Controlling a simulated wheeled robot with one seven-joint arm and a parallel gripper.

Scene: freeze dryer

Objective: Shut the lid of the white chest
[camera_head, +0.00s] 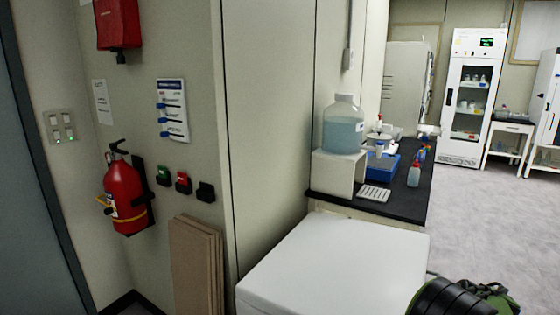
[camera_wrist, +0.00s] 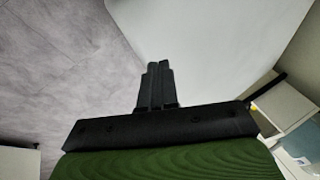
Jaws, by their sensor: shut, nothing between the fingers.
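The white chest (camera_head: 335,265) stands at the bottom of the head view, and its flat white lid lies about level. The front of the chest is cut off by the picture's edge, so I cannot tell whether the lid sits fully down. In the wrist view a large white surface, likely the chest (camera_wrist: 225,40), fills the upper middle and right. My gripper (camera_wrist: 157,66) is shut and empty, with its fingertips in front of that surface near its left edge. I cannot tell whether they touch it. In the head view only my dark and green arm shows at the lower right.
A black-topped bench (camera_head: 408,203) with a large water bottle (camera_head: 344,124) and a blue box (camera_head: 380,168) stands behind the chest. A fire extinguisher (camera_head: 125,190) hangs on the left wall, with brown boards (camera_head: 195,265) leaning nearby. Grey floor (camera_head: 480,220) is open at right.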

